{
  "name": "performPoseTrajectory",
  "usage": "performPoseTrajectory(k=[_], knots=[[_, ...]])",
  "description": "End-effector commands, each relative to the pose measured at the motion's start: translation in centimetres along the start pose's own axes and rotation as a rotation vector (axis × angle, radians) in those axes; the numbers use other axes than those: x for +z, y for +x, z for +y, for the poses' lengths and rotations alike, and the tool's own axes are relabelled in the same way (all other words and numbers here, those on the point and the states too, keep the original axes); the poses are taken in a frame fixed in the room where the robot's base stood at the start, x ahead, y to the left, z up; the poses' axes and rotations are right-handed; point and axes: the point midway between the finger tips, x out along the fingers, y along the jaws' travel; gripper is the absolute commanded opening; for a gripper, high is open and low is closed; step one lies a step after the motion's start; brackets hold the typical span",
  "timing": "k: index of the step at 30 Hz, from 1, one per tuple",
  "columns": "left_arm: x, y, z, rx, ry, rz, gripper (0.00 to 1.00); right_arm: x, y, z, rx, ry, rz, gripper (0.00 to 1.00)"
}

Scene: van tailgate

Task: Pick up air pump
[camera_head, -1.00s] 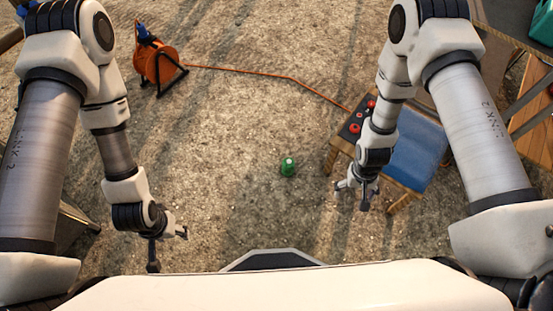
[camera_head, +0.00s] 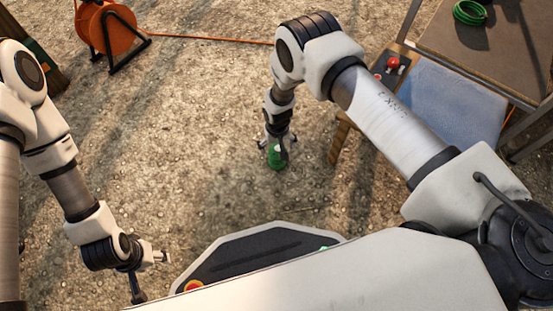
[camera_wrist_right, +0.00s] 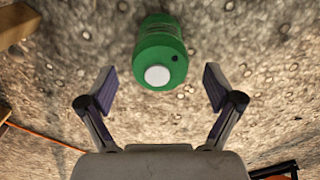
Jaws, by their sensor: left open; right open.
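A green cylinder with a white round end (camera_head: 276,161), which I take for the air pump, is on the gravel ground in the middle of the head view. In the right wrist view the green cylinder (camera_wrist_right: 160,45) lies ahead of the fingers, roughly centred between them. My right gripper (camera_head: 278,143) is open close to it; its fingers (camera_wrist_right: 160,88) stand apart on either side with nothing between them. Whether they touch the cylinder cannot be told. My left gripper (camera_head: 151,278) is open and empty at the lower left, away from the cylinder.
A table (camera_head: 500,50) with a green coil (camera_head: 469,12) is at the upper right. An orange cable reel (camera_head: 104,28) trails a cable at the back left. Ground around the cylinder is clear.

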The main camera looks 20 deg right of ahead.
Motion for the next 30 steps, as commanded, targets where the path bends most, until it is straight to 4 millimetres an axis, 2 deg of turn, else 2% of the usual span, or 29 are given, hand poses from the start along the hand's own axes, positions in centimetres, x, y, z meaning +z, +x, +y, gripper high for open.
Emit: performPoseTrajectory(k=[1, 4, 9, 17, 20, 21, 24, 30], knots=[[0.0, 0.8, 0.0, 0.0, -0.001, 0.0, 0.57, 0.1, 1.1, 0.0, 0.0, 0.0, -0.001, 0.91], [-0.1, 1.7, 0.0, 0.0, -0.003, 0.001, 0.57, 0.2, 2.3, 0.0, 0.0, 0.0, -0.001, 0.91], [-0.2, 4.2, -0.1, -0.001, -0.007, 0.004, 0.57, 0.4, 5.6, 0.0, 0.0, 0.0, -0.001, 0.91], [-0.2, 4.0, -0.1, -0.001, -0.009, 0.006, 0.57, 0.4, 5.8, 0.0, 0.0, 0.001, 0.0, 0.91], [-0.2, 4.1, -0.1, -0.001, -0.009, 0.006, 0.57, 0.4, 5.8, 0.0, 0.0, 0.001, 0.0, 0.59], [-0.2, 4.1, -0.1, -0.001, -0.009, 0.006, 0.57, 0.4, 5.8, 0.0, 0.0, 0.001, 0.0, 0.45], [-0.2, 4.1, -0.1, -0.001, -0.009, 0.006, 0.57, 0.4, 5.8, 0.0, 0.0, 0.001, 0.0, 0.15], [-0.2, 4.1, -0.1, -0.001, -0.009, 0.005, 0.57, 0.4, 5.8, 0.0, 0.0, 0.001, 0.0, 0.15]])
